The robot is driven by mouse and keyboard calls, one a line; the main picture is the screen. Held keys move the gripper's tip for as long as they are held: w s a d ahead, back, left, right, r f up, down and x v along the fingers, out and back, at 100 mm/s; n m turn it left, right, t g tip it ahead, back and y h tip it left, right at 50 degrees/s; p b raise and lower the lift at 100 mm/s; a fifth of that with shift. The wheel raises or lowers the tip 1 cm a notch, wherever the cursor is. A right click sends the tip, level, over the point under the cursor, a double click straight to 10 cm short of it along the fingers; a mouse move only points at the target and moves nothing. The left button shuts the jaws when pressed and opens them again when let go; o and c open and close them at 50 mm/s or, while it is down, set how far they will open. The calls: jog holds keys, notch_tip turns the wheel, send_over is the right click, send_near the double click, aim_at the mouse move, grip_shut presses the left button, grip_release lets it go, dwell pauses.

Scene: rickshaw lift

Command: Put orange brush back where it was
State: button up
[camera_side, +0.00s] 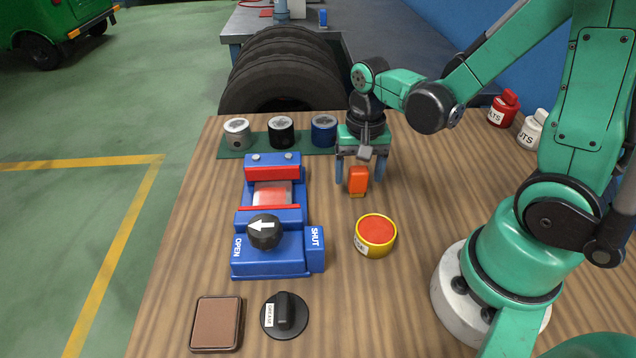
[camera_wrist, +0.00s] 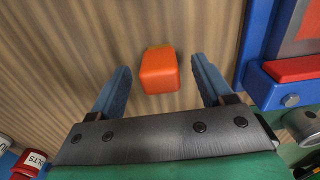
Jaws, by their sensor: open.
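The orange brush (camera_side: 358,180) stands on the wooden table, right of the blue vise-like device. It shows an orange block with a thin yellowish edge at its base. In the wrist view the orange brush (camera_wrist: 158,71) lies between and a little beyond my two blue fingers. My gripper (camera_side: 360,178) is open, pointing down, with one finger on each side of the brush. In the wrist view my gripper (camera_wrist: 163,88) has clear gaps between both fingers and the brush. Whether the fingertips reach the table is hard to tell.
The blue device (camera_side: 270,262) with a black arrow knob is left of the brush. A yellow bowl (camera_side: 361,246) with red inside is in front. Several round tins stand on a green strip (camera_side: 233,150) behind. A brown pad (camera_side: 217,323) and black dial (camera_side: 284,328) lie near the front.

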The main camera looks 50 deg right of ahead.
aim_at(356, 173)
notch_tip(356, 173, up, 10)
jog(key=shift+f, duration=0.2)
jog(key=shift+a+r+n+t, duration=0.2)
jog(key=shift+a+n+t, duration=0.3)
jog(key=shift+n+t, duration=0.3)
jog(key=a+n+t, duration=0.1)
jog(key=n+t, duration=0.1)
jog(key=a+n+t, duration=0.1)
jog(key=n, duration=0.2)
jog(key=a+n+t, duration=0.1)
jog(key=n+t, duration=0.1)
jog(key=shift+w+a+r+t, duration=0.25)
jog(key=shift+w+a+t, duration=0.05)
jog(key=shift+w, duration=0.1)
